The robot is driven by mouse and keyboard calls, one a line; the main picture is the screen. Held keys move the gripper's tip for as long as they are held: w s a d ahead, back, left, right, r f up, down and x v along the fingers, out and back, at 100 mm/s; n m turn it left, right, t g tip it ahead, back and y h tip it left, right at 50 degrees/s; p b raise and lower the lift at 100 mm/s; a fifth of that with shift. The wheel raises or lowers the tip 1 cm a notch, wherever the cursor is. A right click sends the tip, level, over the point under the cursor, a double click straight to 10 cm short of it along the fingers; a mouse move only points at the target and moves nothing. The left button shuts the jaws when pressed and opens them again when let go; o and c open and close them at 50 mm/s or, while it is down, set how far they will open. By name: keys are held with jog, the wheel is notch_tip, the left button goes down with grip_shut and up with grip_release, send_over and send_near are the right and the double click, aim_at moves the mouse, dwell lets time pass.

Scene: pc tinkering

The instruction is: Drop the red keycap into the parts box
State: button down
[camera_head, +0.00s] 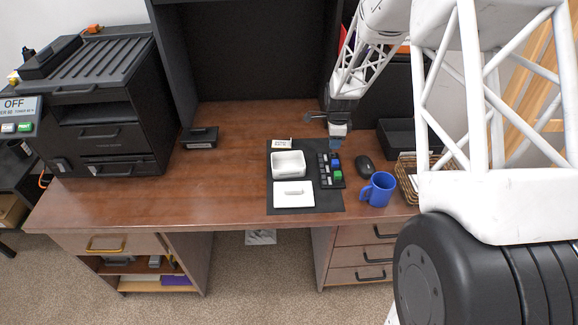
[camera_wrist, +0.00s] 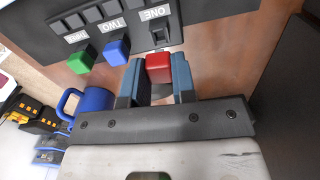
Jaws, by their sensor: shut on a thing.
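My gripper (camera_wrist: 158,82) is shut on the red keycap (camera_wrist: 158,67), which sits between the two blue-grey fingertips in the wrist view. The keypad (camera_wrist: 38,20) is just beyond it, with a bare switch at the label ONE, a blue keycap (camera_wrist: 117,53) at TWO and a green keycap (camera_wrist: 82,61) at THREE. In the head view my gripper (camera_head: 336,143) is above the far end of the keypad (camera_head: 324,172); the red keycap cannot be made out there. The white parts box (camera_head: 288,171) stands open to the left of the keypad.
A white lid (camera_head: 293,195) lies in front of the box on the dark mat (camera_head: 275,207). A blue mug (camera_head: 378,190), a black mouse (camera_head: 364,165) and a wicker basket (camera_head: 407,180) are to the right.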

send_near(294, 154)
jog(key=s, duration=0.4)
jog(key=shift+s+a, duration=0.15)
jog(key=shift+a, duration=0.1)
dwell(0.4)
jog(key=shift+f, duration=2.95)
jog(key=c, duration=0.8)
grip_release()
jog(key=shift+c, duration=0.2)
